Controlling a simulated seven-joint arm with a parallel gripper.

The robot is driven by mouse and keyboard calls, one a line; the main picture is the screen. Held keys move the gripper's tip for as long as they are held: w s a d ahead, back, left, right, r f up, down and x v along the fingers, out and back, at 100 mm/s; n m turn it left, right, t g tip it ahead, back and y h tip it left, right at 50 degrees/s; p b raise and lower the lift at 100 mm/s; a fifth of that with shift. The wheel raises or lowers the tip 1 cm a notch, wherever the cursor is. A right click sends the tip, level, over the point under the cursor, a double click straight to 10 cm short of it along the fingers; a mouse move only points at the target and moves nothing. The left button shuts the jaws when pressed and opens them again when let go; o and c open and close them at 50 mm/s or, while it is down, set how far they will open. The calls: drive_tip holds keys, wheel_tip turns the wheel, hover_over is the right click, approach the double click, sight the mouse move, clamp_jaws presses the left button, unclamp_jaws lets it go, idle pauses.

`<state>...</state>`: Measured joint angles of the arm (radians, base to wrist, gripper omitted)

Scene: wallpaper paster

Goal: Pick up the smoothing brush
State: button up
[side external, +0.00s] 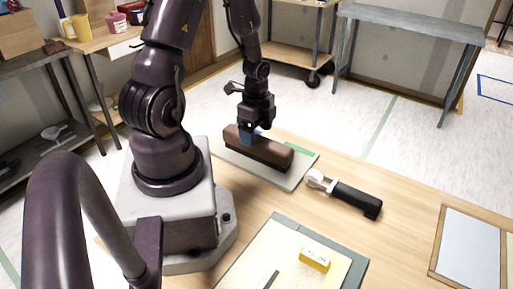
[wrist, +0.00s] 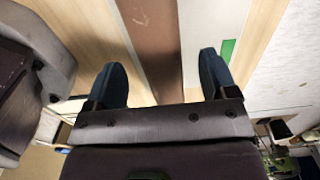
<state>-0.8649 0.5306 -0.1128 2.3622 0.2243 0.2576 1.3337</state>
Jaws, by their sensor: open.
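The smoothing brush (side external: 268,149) is a long brown block with a dark bristle strip beneath. It lies on a grey board on the wooden table. My gripper (side external: 247,136) is open with its blue fingers down at the brush, left of its middle; one finger shows in front of its near side. In the wrist view, the brush's brown top (wrist: 155,40) runs between the two spread fingers of my gripper (wrist: 160,66), with space visible on both sides. Whether the fingers touch it is unclear.
The grey board (side external: 285,182) has a green strip at its far right edge. A black-handled tool with a white head (side external: 352,196) lies to the right. A cutting mat with a sheet (side external: 275,238) and a yellow box (side external: 314,259) lie in front. The table between them is clear.

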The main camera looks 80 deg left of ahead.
sight(256, 137)
drive_tip(key=shift+f, duration=2.6)
drive_tip(key=c, duration=1.2)
drive_tip(key=shift+o, duration=0.2)
drive_tip(key=shift+r, duration=0.1)
wheel_tip(256, 137, up, 10)
drive_tip(key=shift+f, duration=0.1)
